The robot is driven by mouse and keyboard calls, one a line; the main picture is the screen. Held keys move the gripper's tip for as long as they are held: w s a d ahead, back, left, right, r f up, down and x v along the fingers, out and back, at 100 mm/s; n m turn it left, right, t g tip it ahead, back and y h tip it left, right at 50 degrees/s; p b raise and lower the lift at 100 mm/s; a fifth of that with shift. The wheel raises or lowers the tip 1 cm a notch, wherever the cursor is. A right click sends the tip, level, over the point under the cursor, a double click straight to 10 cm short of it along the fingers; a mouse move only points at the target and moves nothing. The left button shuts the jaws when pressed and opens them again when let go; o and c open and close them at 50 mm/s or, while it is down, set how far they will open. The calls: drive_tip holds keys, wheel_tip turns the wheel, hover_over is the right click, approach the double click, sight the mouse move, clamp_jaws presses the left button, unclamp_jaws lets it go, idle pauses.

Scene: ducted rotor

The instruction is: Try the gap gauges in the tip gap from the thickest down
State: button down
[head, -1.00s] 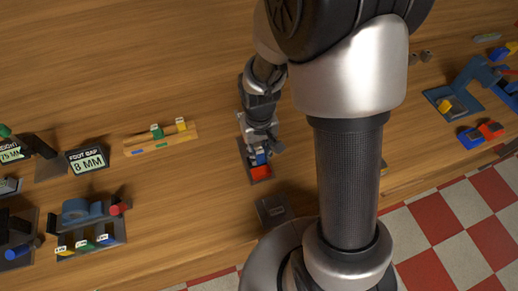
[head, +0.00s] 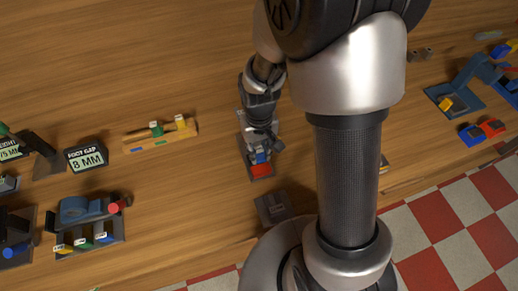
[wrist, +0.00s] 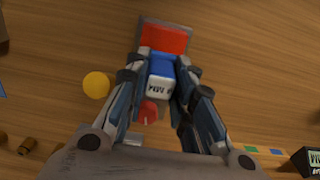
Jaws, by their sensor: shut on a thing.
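My gripper (head: 261,143) points down over a small dark tray near the middle of the bench. In the wrist view my gripper (wrist: 160,76) is shut on a blue block (wrist: 161,64) with a white labelled end, apparently a gauge; its lettering is not fully readable. A red block (wrist: 165,38) lies just beyond it at the tray's end, and also shows in the head view (head: 262,171). A wooden rack (head: 160,139) at left holds a green gauge (head: 157,129) and a yellow gauge (head: 181,123). I cannot make out the tip gap.
A dark block (head: 272,207) stands in front of the tray. A blue fixture (head: 465,85) stands at right. In the wrist view a yellow round thing (wrist: 96,85) lies beside my gripper.

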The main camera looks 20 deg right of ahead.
drive_tip(key=shift+f+b, duration=1.05)
drive_tip(key=shift+f, duration=0.3)
idle(1.1)
drive_tip(key=shift+r, duration=0.15)
idle(0.5)
drive_tip(key=shift+r+p, duration=2.85)
drive_tip(key=shift+r, duration=0.55)
